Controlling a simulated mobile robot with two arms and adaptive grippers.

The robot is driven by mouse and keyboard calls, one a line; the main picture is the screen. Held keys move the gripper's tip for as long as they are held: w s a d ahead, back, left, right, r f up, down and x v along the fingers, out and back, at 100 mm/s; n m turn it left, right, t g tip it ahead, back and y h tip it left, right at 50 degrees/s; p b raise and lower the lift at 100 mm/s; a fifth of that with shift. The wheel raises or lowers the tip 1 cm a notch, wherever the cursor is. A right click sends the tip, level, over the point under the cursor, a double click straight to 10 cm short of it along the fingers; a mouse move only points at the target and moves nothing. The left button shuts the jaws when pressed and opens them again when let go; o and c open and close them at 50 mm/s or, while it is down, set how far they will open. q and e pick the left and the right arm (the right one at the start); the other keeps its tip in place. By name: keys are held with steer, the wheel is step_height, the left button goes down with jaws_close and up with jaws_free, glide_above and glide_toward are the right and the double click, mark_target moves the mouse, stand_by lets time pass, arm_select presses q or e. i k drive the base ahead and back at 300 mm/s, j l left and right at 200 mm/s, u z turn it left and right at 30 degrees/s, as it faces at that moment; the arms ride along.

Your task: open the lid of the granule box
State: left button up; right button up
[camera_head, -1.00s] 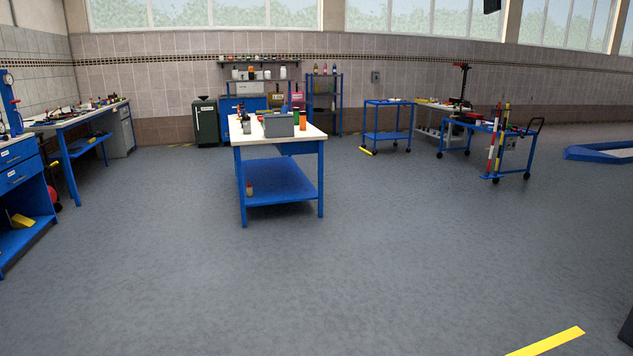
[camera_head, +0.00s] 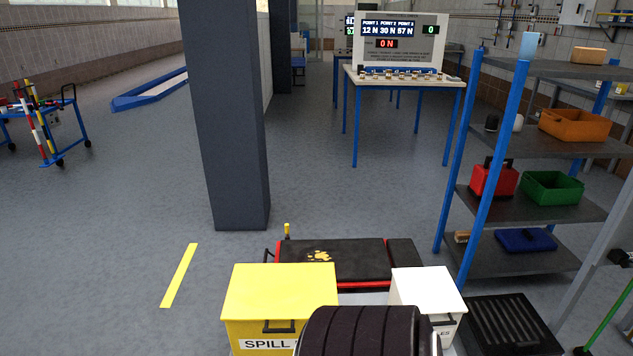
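A white box (camera_head: 428,288) with a closed flat lid stands at the bottom of the view, right of centre. Its front label is mostly hidden and only the ending "ES" shows, so it may be the granule box. A dark ribbed rounded thing (camera_head: 362,332) covers its lower left part. Neither of my grippers is in view.
A yellow box (camera_head: 277,290) marked "SPILL" stands left of the white box. A black and red mat or creeper (camera_head: 350,259) lies behind them. A dark pillar (camera_head: 226,130) rises at left centre. A shelf rack (camera_head: 527,142) stands right.

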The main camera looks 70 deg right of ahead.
mark_target(433, 290)
steer(key=z, duration=3.35)
